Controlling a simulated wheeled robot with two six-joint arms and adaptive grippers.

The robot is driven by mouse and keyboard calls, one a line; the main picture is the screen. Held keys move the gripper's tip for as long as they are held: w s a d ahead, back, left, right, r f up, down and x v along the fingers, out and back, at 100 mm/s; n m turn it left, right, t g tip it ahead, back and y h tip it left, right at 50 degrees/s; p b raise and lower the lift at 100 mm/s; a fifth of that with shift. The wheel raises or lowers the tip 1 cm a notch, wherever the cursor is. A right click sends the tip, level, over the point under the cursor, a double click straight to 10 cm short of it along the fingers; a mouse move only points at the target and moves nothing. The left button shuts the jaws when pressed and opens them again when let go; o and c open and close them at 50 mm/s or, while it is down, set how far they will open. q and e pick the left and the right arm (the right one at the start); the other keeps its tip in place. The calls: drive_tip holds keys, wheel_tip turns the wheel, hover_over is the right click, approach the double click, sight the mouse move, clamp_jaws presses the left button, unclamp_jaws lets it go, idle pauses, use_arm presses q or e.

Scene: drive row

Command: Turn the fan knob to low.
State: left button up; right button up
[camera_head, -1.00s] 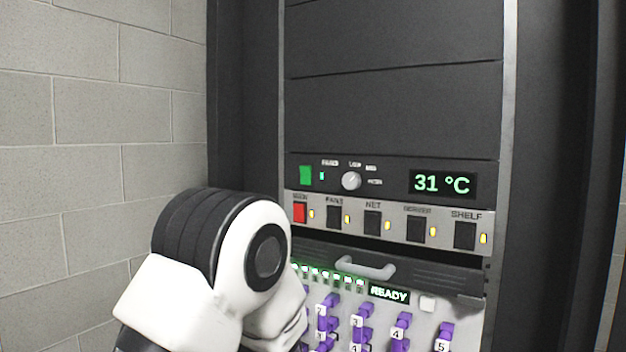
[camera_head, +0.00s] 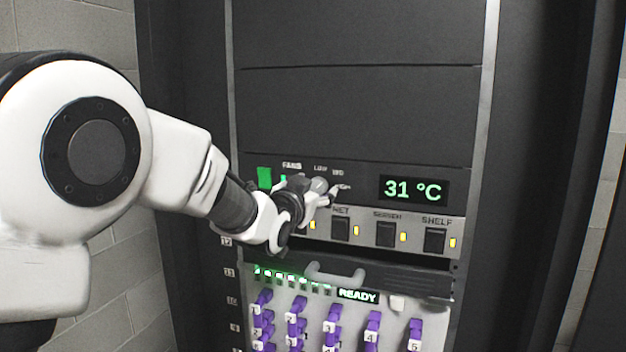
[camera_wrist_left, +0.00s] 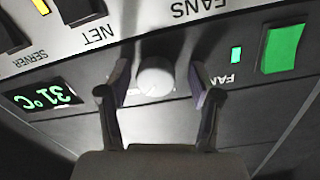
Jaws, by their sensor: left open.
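The fan knob (camera_head: 319,185) is a small round grey-white dial on the dark fan panel, partly hidden by my left gripper in the head view. My left gripper (camera_head: 325,195) is in front of the panel at the knob. In the left wrist view, which is upside down, the knob (camera_wrist_left: 155,77) lies between the two open fingers of my left gripper (camera_wrist_left: 158,90), with a gap on each side. Which setting the knob points to cannot be made out. My right gripper is not in view.
A green switch (camera_head: 264,178) is left of the knob and a 31 °C display (camera_head: 413,189) is right of it. A row of dark rocker switches (camera_head: 386,234) runs just below. A drawer handle (camera_head: 335,276) sticks out under them, above purple-tabbed modules.

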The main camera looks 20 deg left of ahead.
use_arm(q)
drive_tip(key=shift+s+a, duration=0.15)
drive_tip(key=shift+s+d, duration=0.1)
drive_tip(key=shift+d, duration=0.15)
drive_tip(key=c, duration=0.5)
drive_tip(key=shift+d+r, duration=0.1)
drive_tip(key=shift+d, duration=0.1)
drive_tip(key=c, duration=0.5)
drive_tip(key=shift+c, duration=0.7)
